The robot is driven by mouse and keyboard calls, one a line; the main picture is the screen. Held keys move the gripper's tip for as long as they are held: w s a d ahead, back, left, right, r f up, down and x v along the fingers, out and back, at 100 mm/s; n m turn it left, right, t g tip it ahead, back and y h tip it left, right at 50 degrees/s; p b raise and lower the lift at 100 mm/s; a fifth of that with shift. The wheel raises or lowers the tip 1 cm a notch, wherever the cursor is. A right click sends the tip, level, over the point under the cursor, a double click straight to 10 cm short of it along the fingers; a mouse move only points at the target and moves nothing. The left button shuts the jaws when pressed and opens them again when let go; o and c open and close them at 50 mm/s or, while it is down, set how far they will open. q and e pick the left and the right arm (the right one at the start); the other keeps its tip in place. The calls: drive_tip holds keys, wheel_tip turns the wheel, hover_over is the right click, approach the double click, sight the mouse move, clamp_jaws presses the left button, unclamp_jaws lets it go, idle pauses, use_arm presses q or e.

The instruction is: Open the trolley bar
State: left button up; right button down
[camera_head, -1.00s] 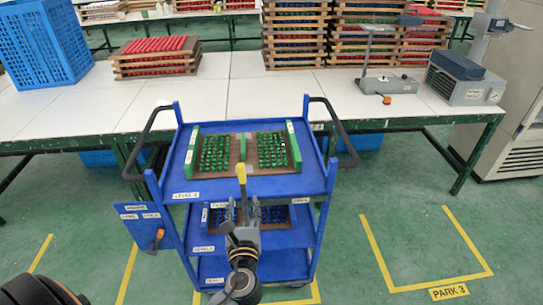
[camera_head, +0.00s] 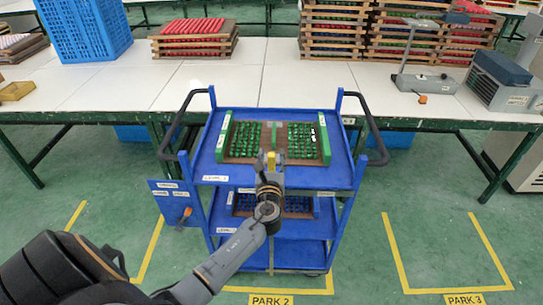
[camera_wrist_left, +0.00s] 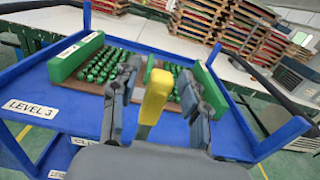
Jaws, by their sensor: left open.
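The blue trolley (camera_head: 205,150) stands in front of the table, with a green-sided tray (camera_head: 227,136) of green parts on its top level. A short upright yellow lever (camera_head: 271,160), seemingly the trolley bar's handle, is at the front edge of the top level. In the left wrist view, the lever (camera_wrist_left: 154,97) stands between the fingers of my left gripper (camera_wrist_left: 157,76). The gripper is open, with a finger on each side; contact is not clear. In the head view, the left gripper (camera_head: 271,170) partly hides the lever and front edge. My right gripper is not in view.
The white table (camera_head: 190,85) behind holds a blue crate (camera_head: 85,30), red-filled trays (camera_head: 195,38) and tall tray stacks (camera_head: 335,30). A lower trolley shelf holds blue parts (camera_head: 298,205). Yellow floor markings (camera_head: 398,255) surround clear green floor at right.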

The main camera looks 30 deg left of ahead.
use_arm(q)
clamp_jaws()
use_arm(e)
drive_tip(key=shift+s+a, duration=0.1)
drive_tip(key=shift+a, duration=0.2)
